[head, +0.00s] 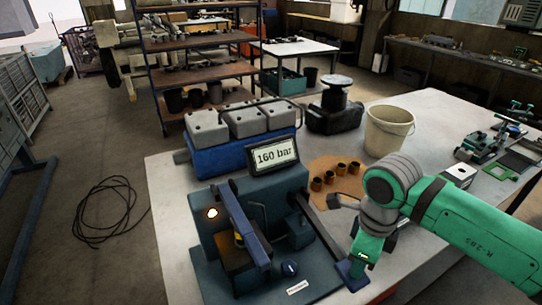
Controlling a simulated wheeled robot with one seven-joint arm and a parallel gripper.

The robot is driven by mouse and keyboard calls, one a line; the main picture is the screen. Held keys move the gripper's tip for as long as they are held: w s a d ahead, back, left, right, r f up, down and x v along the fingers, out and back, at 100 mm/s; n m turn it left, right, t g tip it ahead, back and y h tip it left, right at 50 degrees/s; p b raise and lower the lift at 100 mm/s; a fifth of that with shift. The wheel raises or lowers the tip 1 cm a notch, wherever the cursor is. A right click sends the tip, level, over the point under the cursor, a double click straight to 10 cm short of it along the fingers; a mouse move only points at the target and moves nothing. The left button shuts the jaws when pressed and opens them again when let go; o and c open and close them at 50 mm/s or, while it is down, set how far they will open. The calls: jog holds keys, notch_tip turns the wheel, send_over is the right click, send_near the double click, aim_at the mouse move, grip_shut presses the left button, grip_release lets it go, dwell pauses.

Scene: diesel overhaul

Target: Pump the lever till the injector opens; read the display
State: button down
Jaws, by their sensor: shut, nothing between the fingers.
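The blue-grey injector test rig (250,208) stands on the near end of the pale bench. Its display (275,155) reads "160 bar". A dark lever (322,238) slopes from the rig down toward the right. A part with a yellow band, perhaps the injector (239,239), sits at the rig's front, partly hidden by a dark upright bar. No spray shows there. A round lamp (212,213) glows on the rig's left.
A blue engine block with grey covers (240,135) stands behind the rig. A brown mat (335,172) with several small cups, a cream bucket (388,130) and a black housing (335,108) lie beyond. A coiled cable (103,208) lies on the floor at left.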

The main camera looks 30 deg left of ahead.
jog(key=shift+a+f, duration=0.1)
jog(key=shift+f, duration=1.2)
jog(key=shift+r, duration=3.95)
jog(key=shift+r, duration=0.1)
jog(key=shift+r, duration=1.9)
